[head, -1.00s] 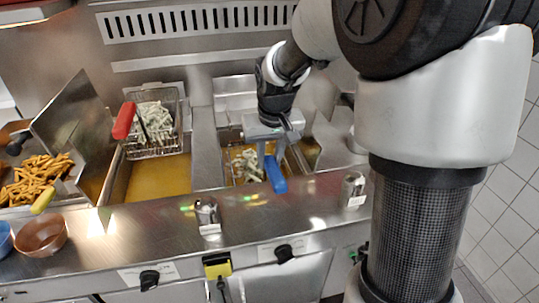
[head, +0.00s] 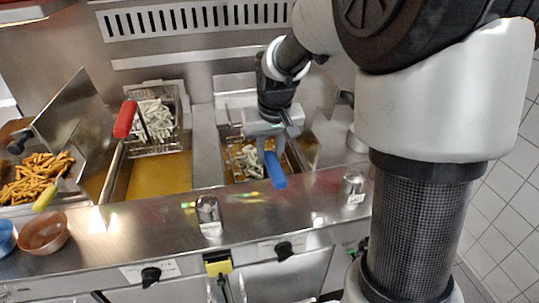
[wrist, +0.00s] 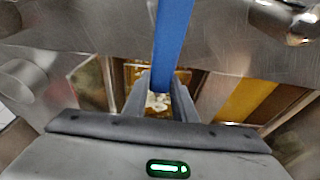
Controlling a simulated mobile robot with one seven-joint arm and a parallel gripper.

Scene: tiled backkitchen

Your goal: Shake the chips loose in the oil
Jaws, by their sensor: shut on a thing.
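My gripper (head: 268,148) is shut on the blue handle (head: 276,171) of a fry basket in the right fryer well. In the wrist view the blue handle (wrist: 172,42) runs between my gripper's fingers (wrist: 160,105). Pale chips (head: 246,161) show in this basket, to the left of the handle. Golden oil (head: 238,179) shows around them. The basket's wire sides are largely hidden by my gripper, and I cannot tell how deep the chips sit.
A second basket (head: 156,128) with a red handle (head: 125,118) and pale chips stands at the back of the left oil well (head: 158,178). Fried chips (head: 38,176) lie at far left, near a brown bowl (head: 44,232). Metal cylinders (head: 208,212) stand on the front ledge.

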